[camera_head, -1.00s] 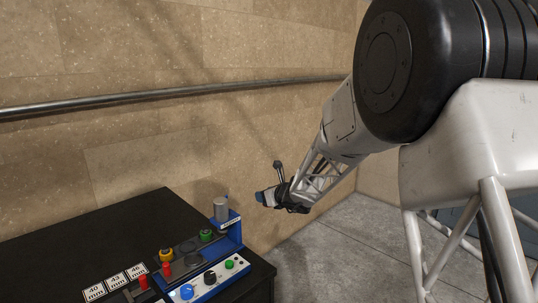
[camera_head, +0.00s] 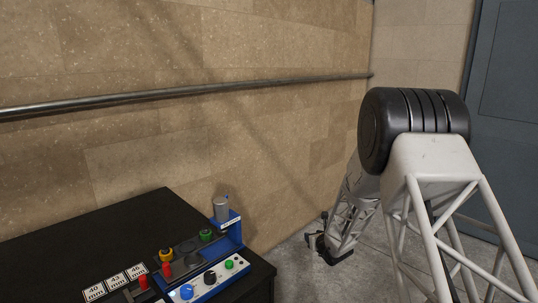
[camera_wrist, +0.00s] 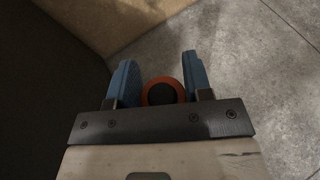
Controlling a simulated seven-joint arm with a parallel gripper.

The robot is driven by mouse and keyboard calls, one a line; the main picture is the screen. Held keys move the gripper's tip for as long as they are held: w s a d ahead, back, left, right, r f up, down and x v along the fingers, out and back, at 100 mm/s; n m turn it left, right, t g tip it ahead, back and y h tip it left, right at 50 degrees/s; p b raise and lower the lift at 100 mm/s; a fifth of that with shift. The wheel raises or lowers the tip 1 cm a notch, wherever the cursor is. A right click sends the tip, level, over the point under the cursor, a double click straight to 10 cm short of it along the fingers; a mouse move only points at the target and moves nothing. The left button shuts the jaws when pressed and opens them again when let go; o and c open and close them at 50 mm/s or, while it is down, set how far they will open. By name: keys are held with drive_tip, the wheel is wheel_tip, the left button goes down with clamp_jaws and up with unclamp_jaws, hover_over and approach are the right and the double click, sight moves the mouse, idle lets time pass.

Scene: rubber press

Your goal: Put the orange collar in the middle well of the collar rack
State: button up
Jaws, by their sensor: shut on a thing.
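The orange collar (camera_wrist: 164,80) is a ring with a dark middle, seen between the two blue fingers of my gripper (camera_wrist: 158,70) in the wrist view. My gripper is shut on it. In the head view my gripper (camera_head: 314,240) hangs low over the floor, right of the table and apart from it; the collar cannot be made out there. The collar rack (camera_head: 186,246) appears to be the dark strip on the table, with a yellow collar (camera_head: 166,254) at its left end and a green collar (camera_head: 206,235) at its right. The middle well between them looks empty.
The blue press (camera_head: 230,236) with a grey cylinder stands at the table's right end. A wall rail (camera_head: 180,92) runs behind. The table's (camera_head: 90,240) back left is clear.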

drive_tip(key=shift+a, duration=0.1)
idle(0.5)
drive_tip(key=s+a+r+n+g+y, duration=0.2)
drive_tip(key=a+r+n+y, duration=0.1)
drive_tip(key=a+r, duration=1.45)
drive_tip(key=s+a+r+n+g+y, duration=0.2)
drive_tip(key=a+r+n+y, duration=0.1)
drive_tip(key=a+r, duration=1.4)
drive_tip(key=s+a+f+n+g+y, duration=0.1)
drive_tip(key=s+a+f+n+g, duration=0.1)
drive_tip(key=s+a+f, duration=0.4)
drive_tip(key=s+a+f+n+g+y, duration=0.1)
drive_tip(key=s+a+f+n+g, duration=0.2)
drive_tip(key=s+a+f, duration=0.4)
drive_tip(key=s+a+f+n+g+y, duration=0.1)
drive_tip(key=s+a+f, duration=0.5)
drive_tip(key=s+a, duration=1.1)
drive_tip(key=shift+s+f+n+g+y, duration=0.15)
drive_tip(key=shift+s+n+g, duration=0.1)
drive_tip(key=shift+s, duration=1.65)
drive_tip(key=shift+s+f+n+g+y, duration=0.1)
drive_tip(key=shift+s+n+g, duration=0.1)
drive_tip(key=shift+s, duration=1.7)
drive_tip(key=shift+s+f+n+g+y, duration=0.15)
drive_tip(key=shift+s+n+g, duration=0.1)
drive_tip(key=shift+s, duration=1.65)
drive_tip(key=shift+a, duration=0.1)
